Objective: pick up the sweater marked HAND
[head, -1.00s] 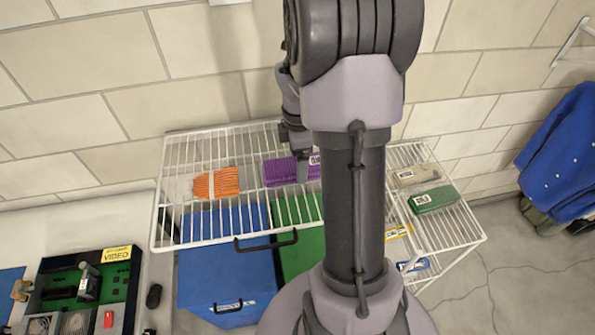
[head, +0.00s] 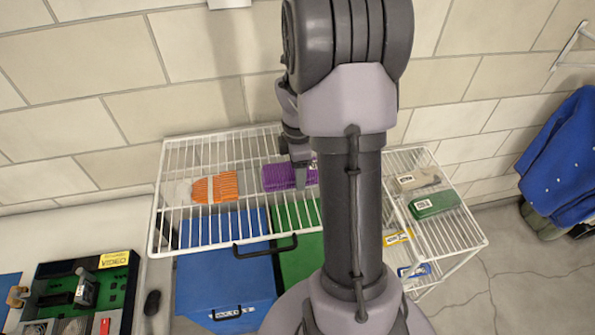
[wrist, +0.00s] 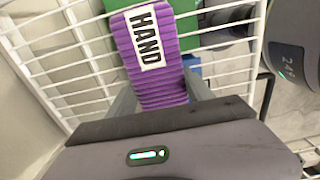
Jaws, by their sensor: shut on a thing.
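The sweater marked HAND is a folded purple ribbed bundle (head: 283,177) on the white wire shelf in the head view. In the wrist view the purple sweater (wrist: 160,80) lies between my two fingers, with its white HAND label facing up. My gripper (wrist: 160,98) is shut on the sweater's near end, one finger along each side. In the head view my gripper (head: 301,176) is at the sweater's right part, and my arm hides its right end and label. I cannot tell whether the sweater is clear of the wires.
A folded orange item (head: 222,187) lies left on the same wire shelf (head: 172,190). Blue (head: 225,275) and green bins stand below. A right-hand rack holds a beige bundle (head: 418,179) and a green bundle (head: 436,202). A block wall stands close behind.

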